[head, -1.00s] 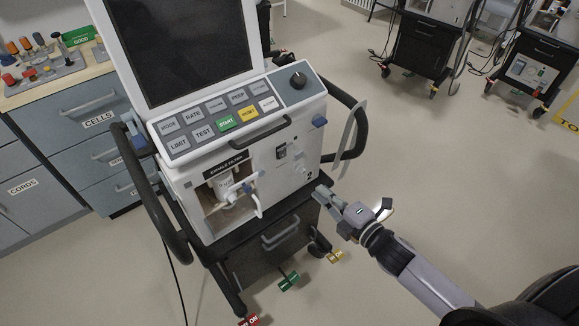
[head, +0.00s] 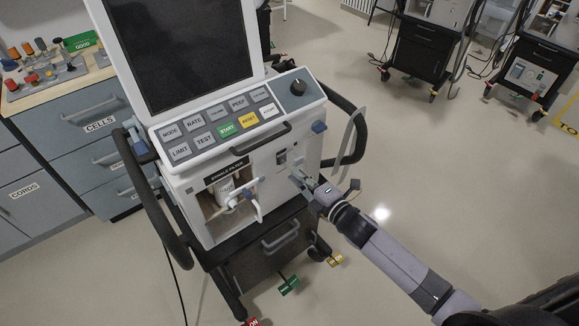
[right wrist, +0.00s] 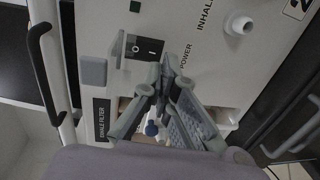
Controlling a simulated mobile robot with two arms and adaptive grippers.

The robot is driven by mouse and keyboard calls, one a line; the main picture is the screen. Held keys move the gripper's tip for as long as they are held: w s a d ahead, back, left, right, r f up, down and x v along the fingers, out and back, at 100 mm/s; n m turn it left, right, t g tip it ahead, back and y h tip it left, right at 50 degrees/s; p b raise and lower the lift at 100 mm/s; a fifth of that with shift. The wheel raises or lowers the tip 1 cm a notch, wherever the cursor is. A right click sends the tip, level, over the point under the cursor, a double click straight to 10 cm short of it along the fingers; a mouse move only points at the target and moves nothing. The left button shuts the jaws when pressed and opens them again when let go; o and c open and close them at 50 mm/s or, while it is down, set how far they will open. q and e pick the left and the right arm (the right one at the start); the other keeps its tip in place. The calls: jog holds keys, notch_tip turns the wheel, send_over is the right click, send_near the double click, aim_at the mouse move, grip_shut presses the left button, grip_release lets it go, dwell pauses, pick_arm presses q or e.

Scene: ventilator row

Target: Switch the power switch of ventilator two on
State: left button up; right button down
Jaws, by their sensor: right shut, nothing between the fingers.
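The ventilator (head: 215,150) stands in the middle of the head view, its large screen (head: 180,45) dark. A "2" plate (right wrist: 298,8) shows at the top right of the right wrist view. The black power switch (right wrist: 144,48) sits on the front panel beside the word POWER; it also shows small in the head view (head: 281,157). My right gripper (right wrist: 168,66) is shut and empty, its fingertips close beside the switch's lower right edge. In the head view my right gripper (head: 304,181) is at the panel below the switch. I cannot tell whether it touches. My left gripper is not in view.
A button panel (head: 225,120) with a knob lies above the switch. A white exhale filter fitting (head: 250,200) is left of my gripper, and a black side rail (head: 355,130) is to the right. Drawers stand at the left.

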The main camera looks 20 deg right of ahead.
jog(key=shift+x, duration=2.25)
jog(key=shift+w+a+t+b, duration=0.1)
jog(key=shift+w+t+b, duration=0.2)
jog(key=shift+b, duration=0.55)
jog(key=shift+s+f, duration=0.1)
